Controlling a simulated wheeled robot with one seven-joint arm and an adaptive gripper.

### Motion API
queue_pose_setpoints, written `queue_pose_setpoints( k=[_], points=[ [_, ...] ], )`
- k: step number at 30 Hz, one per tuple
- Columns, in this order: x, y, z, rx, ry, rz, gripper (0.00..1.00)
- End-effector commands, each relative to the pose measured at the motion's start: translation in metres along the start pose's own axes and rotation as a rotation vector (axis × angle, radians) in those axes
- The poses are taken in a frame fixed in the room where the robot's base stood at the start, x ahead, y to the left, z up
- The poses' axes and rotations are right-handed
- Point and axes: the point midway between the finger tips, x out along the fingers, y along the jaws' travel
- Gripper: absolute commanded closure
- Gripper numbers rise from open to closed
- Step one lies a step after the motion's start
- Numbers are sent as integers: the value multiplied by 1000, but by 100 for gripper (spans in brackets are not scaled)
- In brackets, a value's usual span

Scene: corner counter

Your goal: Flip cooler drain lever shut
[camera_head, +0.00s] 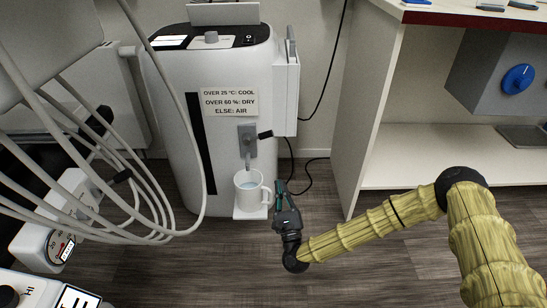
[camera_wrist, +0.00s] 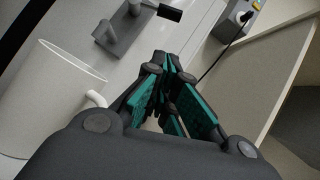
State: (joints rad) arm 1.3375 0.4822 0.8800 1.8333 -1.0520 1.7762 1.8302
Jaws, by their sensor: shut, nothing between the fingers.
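The white cooler (camera_head: 178,85) stands against the back wall in the head view. On its front is a grey drain tap plate (camera_head: 247,133) with a spout and a lever with a black tip (camera_head: 265,135) sticking out to the right. The plate (camera_wrist: 125,35) and black lever tip (camera_wrist: 169,13) also show at the top of the wrist view. A white mug (camera_head: 249,188) with liquid in it stands under the spout; its rim and handle (camera_wrist: 96,98) show in the wrist view. My gripper (camera_head: 280,184) is shut and empty, right of the mug and below the lever, apart from the lever.
Several pale hoses (camera_head: 110,165) hang at the left. A shelf unit (camera_head: 372,110) with a grey box and blue knob (camera_head: 518,78) stands at the right. A dark cable runs along the floor behind my gripper. Open floor lies in front of the cooler.

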Motion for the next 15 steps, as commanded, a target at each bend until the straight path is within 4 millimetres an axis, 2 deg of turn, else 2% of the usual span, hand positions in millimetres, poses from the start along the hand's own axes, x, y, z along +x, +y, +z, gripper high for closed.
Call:
queue_pose_setpoints(
  k=[5,15],
  points=[
    [14,0,-1,-1,-3,0,100],
    [68,1,-2,-2,-2,-1,100]
  ],
)
